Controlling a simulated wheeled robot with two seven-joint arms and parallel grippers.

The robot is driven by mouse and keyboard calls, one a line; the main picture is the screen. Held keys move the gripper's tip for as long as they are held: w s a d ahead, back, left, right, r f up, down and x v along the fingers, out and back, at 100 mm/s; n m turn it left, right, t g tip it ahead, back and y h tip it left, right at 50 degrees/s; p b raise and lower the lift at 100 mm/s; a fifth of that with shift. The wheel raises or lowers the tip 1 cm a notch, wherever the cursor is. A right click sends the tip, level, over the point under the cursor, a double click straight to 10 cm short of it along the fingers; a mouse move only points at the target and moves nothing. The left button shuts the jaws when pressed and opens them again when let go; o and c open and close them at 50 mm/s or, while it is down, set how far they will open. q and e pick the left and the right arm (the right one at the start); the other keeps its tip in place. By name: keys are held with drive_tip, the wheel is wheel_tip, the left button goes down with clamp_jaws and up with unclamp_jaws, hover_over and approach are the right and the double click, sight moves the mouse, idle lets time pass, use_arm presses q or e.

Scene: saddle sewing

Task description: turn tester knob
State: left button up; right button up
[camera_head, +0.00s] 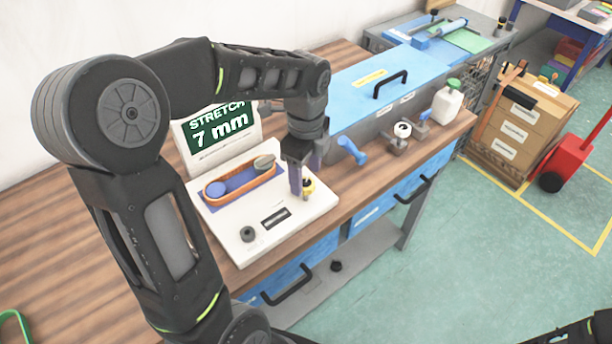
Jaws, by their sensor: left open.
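The white tester (322,205) stands on the wooden bench, with a green "STRETCH 7 mm" display (220,125) at its back. A small yellow and dark knob (308,186) is at its right side. A black round knob (248,233) is at its front left corner, beside a dark slot display (275,218). An orange-rimmed oval band (240,180) lies on its blue pad. My left gripper (302,186) is open, pointing down at the yellow knob. Its fingers partly hide the knob, and I cannot tell if they touch it. My right gripper is out of view.
A blue-handled tool (352,150), a metal clamp (398,140) and a white bottle (447,103) are to the right. Cartons (520,120) and a red cart (580,150) stand beyond. The bench left of the tester is mostly bare.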

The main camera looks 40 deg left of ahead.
use_arm(q)
drive_tip(key=shift+f, duration=1.05)
drive_tip(key=shift+c, duration=0.3)
clamp_jaws()
